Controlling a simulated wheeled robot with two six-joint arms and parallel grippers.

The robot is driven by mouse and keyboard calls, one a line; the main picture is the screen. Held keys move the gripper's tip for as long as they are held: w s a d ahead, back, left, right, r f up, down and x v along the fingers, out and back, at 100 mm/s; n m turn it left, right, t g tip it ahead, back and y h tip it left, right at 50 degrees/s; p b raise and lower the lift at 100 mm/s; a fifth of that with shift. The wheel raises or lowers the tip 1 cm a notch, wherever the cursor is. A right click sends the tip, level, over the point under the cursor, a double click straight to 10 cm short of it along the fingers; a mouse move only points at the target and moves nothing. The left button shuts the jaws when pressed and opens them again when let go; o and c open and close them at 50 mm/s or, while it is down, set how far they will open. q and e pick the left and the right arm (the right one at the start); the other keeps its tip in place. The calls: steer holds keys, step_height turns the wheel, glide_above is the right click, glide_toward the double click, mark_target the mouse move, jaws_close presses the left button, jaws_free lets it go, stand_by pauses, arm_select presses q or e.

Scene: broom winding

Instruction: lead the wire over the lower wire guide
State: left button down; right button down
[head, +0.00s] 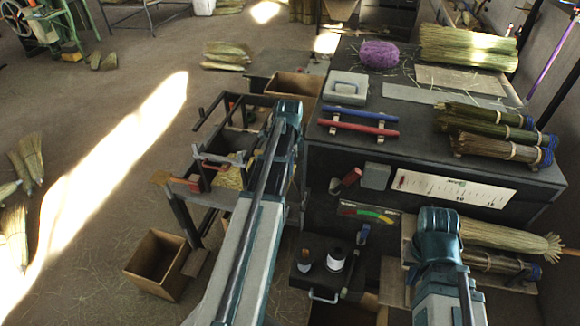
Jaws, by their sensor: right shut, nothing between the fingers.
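A white wire spool (336,258) stands on a small black shelf (325,280) at the dark bench's front, with a darker spool (305,258) to its left. I cannot make out a strand of wire or tell which part is the lower wire guide. My right arm (437,255) reaches in at the lower right, to the right of the spools. Its gripper is shut and empty, its fingertips hard to make out. My left arm (255,205) reaches in left of the spools. Its fingers are hidden.
The bench (340,150) carries a blue bar (347,115), a red bar (358,128), purple twine (380,54) and straw bundles (500,135). A red-handled part (346,180) juts from its front. A wooden box (157,263) stands left. The left floor has free room.

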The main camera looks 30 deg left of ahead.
step_height(320, 180, down, 13)
steer(key=b, duration=1.2)
steer(key=shift+f, duration=0.2)
steer(key=shift+f+b, duration=0.1)
steer(key=shift+b, duration=0.2)
